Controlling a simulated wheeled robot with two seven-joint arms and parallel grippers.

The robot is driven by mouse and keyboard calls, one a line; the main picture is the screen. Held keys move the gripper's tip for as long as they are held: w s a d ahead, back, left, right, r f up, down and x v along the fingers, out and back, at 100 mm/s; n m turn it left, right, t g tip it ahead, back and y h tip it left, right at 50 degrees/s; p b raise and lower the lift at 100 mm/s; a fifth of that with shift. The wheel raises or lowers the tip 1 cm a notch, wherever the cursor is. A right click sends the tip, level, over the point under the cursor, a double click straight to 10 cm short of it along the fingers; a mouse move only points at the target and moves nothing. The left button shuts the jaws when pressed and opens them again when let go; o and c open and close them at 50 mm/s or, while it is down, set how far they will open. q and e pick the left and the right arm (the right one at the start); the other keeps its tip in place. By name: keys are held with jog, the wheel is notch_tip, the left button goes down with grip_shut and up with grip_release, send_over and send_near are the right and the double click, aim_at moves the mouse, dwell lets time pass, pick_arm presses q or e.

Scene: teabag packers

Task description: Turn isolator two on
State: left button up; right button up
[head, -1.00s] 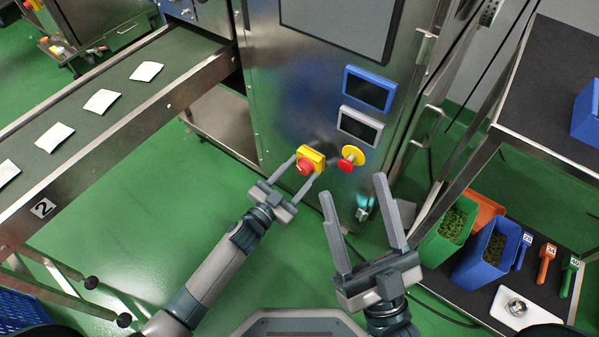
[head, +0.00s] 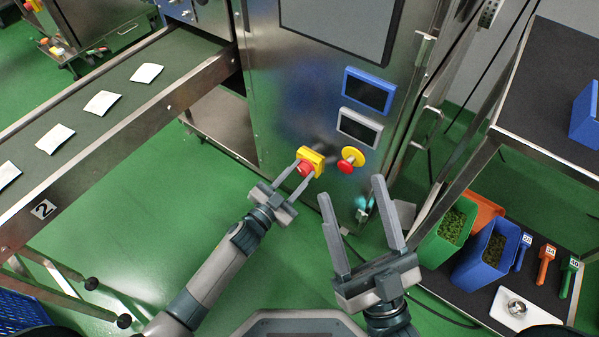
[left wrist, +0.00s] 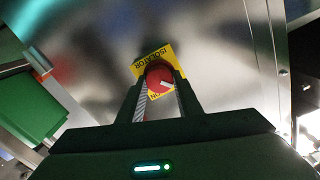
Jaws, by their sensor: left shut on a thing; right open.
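The isolator is a red rotary knob (head: 306,168) on a yellow plate (head: 316,156), low on the steel machine's front. In the left wrist view the red knob (left wrist: 159,77) sits between the fingers, and the yellow plate (left wrist: 151,62) reads "ISOLATOR". My left gripper (head: 306,171) is shut on the knob, with a finger on each side; the fingers partly hide it. A red emergency-stop button (head: 345,165) on a yellow disc stands just to its right, apart from the gripper. My right gripper (head: 352,196) is open and empty, below and right of the button.
A conveyor (head: 120,95) marked "2" with several white teabags runs along the left. Blue and grey screens (head: 368,90) sit above the knob. A shelf rack at right holds a blue bin (head: 487,250), a green bin, numbered scoops and a scale (head: 515,309).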

pick_arm(q)
jog(key=m, duration=0.3)
jog(key=shift+f+m, duration=0.1)
jog(key=shift+m, duration=0.3)
jog(key=m, duration=0.2)
jog(key=shift+s+d+m, duration=0.1)
jog(key=shift+m, duration=0.2)
jog(key=m, duration=0.2)
jog(key=shift+f+m, duration=0.1)
jog(key=shift+m, duration=0.3)
jog(key=m, duration=0.2)
jog(key=shift+f+m, duration=0.1)
jog(key=shift+m, duration=0.3)
jog(key=m+b, duration=0.1)
jog(key=m, duration=0.2)
jog(key=shift+m+b, duration=0.3)
jog(key=shift+m, duration=0.7)
pick_arm(e)
jog(key=shift+w+d+r+t, duration=0.1)
jog(key=shift+d+r+t, duration=0.4)
jog(key=shift+r, duration=0.2)
jog(key=shift+w+d+r+t, duration=0.1)
jog(key=shift+d+r+t, duration=0.25)
jog(key=shift+r+t, duration=0.3)
jog(key=shift+s, duration=0.1)
pick_arm(q)
jog(key=o, duration=1)
